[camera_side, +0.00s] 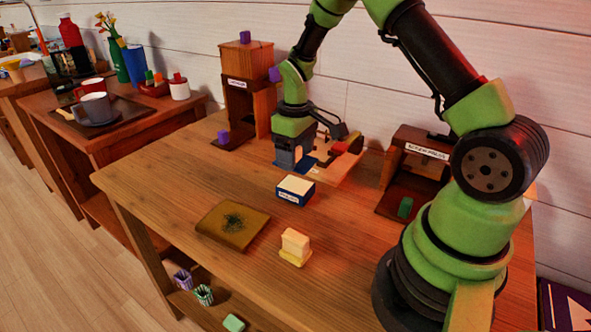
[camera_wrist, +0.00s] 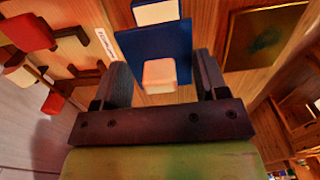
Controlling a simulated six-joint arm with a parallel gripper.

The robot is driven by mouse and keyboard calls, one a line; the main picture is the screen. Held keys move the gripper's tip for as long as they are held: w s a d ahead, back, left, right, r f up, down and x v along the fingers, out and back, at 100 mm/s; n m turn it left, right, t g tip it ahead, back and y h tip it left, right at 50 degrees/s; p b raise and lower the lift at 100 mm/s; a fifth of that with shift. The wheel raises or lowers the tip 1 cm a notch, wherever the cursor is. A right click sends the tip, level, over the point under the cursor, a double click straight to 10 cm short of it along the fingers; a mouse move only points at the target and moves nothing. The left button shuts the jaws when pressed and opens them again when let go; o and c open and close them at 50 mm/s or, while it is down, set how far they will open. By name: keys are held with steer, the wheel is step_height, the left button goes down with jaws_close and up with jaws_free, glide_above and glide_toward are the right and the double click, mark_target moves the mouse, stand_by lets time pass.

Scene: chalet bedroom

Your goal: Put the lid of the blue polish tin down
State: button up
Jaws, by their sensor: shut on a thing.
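The lid (camera_wrist: 180,45) is a flat blue square with a pale pinkish knob (camera_wrist: 160,75), seen between my fingers in the wrist view. In the side view a blue edge of it (camera_side: 306,164) shows beside my fingers. My gripper (camera_side: 291,160) is shut on the lid, low over the back middle of the table. The tin (camera_side: 296,192) is a blue box with a white label and a cream top, uncovered, just in front of my gripper. Its cream top also shows in the wrist view (camera_wrist: 157,12). Whether the lid touches anything below is hidden.
A wooden rack (camera_side: 352,172) with red parts stands close right of my gripper. Labelled wooden cabinets stand behind left (camera_side: 264,100) and right (camera_side: 420,152). An olive board (camera_side: 250,232) and a cream block on a yellow base (camera_side: 295,244) lie in front. The table's left front is clear.

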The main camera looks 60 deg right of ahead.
steer(key=r, duration=0.1)
steer(key=s+r, duration=0.1)
steer(key=r, duration=0.1)
steer(key=shift+d+r, duration=0.1)
steer(key=shift+r, duration=0.15)
glide_above(348, 216)
step_height(348, 216, down, 2)
steer(key=shift+m, duration=0.3)
steer(key=shift+f, duration=5.1)
steer(key=shift+f, duration=0.1)
steer(key=o, duration=0.9)
